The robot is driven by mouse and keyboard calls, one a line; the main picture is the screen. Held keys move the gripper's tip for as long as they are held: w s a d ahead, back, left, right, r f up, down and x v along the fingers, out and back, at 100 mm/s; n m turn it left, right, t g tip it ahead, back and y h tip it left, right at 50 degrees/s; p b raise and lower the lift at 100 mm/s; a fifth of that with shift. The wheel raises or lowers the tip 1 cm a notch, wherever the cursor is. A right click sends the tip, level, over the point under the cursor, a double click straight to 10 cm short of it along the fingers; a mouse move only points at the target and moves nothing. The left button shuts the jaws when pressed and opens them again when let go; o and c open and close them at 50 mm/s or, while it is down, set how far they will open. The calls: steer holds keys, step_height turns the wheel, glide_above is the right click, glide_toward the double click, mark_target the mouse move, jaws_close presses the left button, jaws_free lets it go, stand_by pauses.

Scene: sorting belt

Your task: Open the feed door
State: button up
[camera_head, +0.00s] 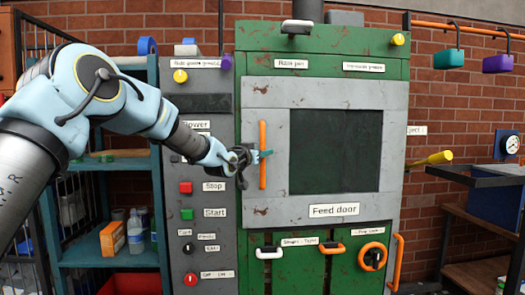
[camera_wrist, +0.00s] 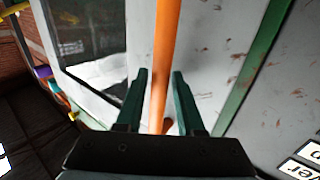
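The feed door (camera_head: 388,207) is a scuffed grey panel with a dark window, set in the green machine and labelled "Feed door". It looks closed. Its upright orange handle (camera_head: 262,170) is on the door's left side. My gripper (camera_head: 262,155) is at the handle, about mid-height. In the wrist view, the handle (camera_wrist: 162,60) runs between my two dark green fingers (camera_wrist: 160,90). The fingers stand apart with a narrow gap on either side of the handle. The depth of the handle between the fingers is hard to tell.
A grey control panel (camera_head: 214,240) with buttons and labels stands left of the door. A yellow lever (camera_head: 438,158) sticks out at right. A teal shelf (camera_head: 105,255) with bottles stands at left.

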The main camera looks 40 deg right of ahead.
jaws_close()
stand_by(1.4)
